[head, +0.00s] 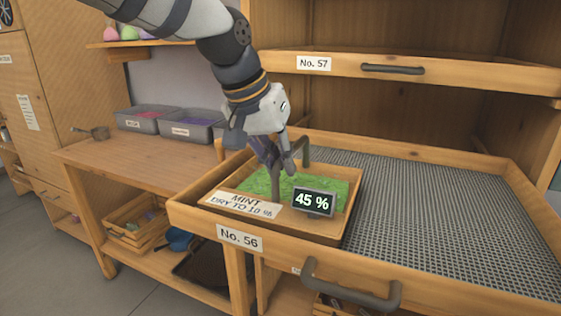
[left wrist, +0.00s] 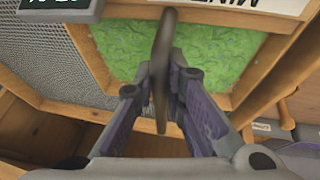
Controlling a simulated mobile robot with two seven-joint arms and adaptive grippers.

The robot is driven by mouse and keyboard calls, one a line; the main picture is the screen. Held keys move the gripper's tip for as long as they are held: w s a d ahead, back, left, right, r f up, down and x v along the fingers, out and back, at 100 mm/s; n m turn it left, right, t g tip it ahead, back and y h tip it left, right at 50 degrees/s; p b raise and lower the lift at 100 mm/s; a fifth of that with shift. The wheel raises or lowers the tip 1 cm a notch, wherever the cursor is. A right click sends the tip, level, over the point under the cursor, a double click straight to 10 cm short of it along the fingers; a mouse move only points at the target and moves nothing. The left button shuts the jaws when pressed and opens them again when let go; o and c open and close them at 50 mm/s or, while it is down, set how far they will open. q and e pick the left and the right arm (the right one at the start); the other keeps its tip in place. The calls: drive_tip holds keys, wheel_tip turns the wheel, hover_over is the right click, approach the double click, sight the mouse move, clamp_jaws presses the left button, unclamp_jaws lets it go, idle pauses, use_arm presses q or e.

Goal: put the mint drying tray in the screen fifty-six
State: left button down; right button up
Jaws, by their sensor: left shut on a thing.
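The mint drying tray (head: 353,205) is a wooden box of green mint with a "MINT DRY TO 10 %" label and a display reading 45 %. It is at the left end of the pulled-out screen fifty-six (head: 440,266), a wooden drawer with grey mesh labelled No. 56. I cannot tell whether the tray touches the mesh. My left gripper (head: 280,158) is shut on the tray's dark handle (head: 305,150), above the mint. In the left wrist view, the handle (left wrist: 163,75) stands between the fingers, with mint (left wrist: 215,50) behind. My right gripper is not in view.
The mesh right of the tray is bare. Drawer No. 57 (head: 440,70) is above and behind. A wooden bench (head: 120,165) at left holds grey bins (head: 150,122) and a scoop (head: 98,132). A dark handle (head: 350,292) sticks out from the drawer front.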

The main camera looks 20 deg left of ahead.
use_arm(q)
drive_tip(key=c, duration=1.7)
unclamp_jaws()
drive_tip(key=shift+o, duration=0.2)
drive_tip(key=v, duration=1.2)
drive_tip(key=shift+a, duration=0.15)
